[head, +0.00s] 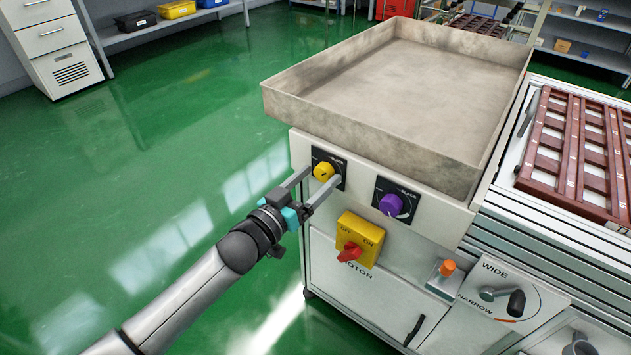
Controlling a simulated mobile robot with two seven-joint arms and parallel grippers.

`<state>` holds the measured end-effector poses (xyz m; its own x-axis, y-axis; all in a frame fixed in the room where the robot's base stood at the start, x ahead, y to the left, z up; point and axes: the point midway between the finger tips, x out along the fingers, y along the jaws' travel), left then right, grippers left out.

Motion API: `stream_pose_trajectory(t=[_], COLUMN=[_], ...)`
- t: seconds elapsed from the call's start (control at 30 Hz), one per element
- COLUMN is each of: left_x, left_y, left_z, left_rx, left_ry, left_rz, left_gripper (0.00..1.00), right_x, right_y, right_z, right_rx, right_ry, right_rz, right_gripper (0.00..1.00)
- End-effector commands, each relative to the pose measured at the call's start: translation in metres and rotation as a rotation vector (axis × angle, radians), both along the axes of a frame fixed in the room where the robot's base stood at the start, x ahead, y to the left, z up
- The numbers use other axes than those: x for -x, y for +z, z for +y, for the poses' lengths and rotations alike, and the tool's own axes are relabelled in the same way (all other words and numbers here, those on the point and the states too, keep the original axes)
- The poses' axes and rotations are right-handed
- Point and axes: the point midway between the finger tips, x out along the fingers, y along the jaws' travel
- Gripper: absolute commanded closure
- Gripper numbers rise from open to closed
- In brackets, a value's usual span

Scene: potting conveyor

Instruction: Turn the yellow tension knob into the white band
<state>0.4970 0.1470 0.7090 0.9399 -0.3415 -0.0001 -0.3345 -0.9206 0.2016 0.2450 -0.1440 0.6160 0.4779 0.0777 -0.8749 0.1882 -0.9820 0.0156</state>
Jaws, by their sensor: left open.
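The yellow tension knob (323,171) sits on a dark dial plate on the upper left of the white cabinet front. My left gripper (322,178) comes in from the lower left, with its two fingers open and reaching toward the knob, one on each side of it. I cannot tell whether the fingers touch the knob. The knob's pointer and the white band on its dial are too small or covered to read. My right gripper is not in view.
A purple knob (391,204) on a similar plate is to the right. Below are a yellow motor switch box (360,239) with a red handle, an orange button (447,267) and a wide/narrow lever (516,303). A grey tray (365,120) overhangs above. Green floor is clear at left.

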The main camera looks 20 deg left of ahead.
Motion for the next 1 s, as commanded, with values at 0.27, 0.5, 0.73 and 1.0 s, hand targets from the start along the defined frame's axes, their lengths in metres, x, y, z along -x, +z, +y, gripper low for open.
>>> stream_pose_trajectory(t=[0.27,0.5,0.73,1.0], left_x=[-0.0012,-0.0010,-0.0010,-0.0009], left_y=[0.0000,0.0000,0.0000,-0.0001], left_z=[-0.0005,-0.0005,-0.0006,-0.0005], left_rx=[0.001,0.001,0.001,0.001], left_ry=[0.000,0.000,0.000,0.000], left_rz=[0.001,0.000,0.000,0.000], left_gripper=[0.21,0.46,0.72,1.00], right_x=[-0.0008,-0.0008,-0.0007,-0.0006], right_y=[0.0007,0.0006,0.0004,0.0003], right_z=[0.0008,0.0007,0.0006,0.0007], right_rx=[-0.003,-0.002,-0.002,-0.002], right_ry=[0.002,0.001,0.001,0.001], right_rz=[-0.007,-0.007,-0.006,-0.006], right_gripper=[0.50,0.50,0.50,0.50])
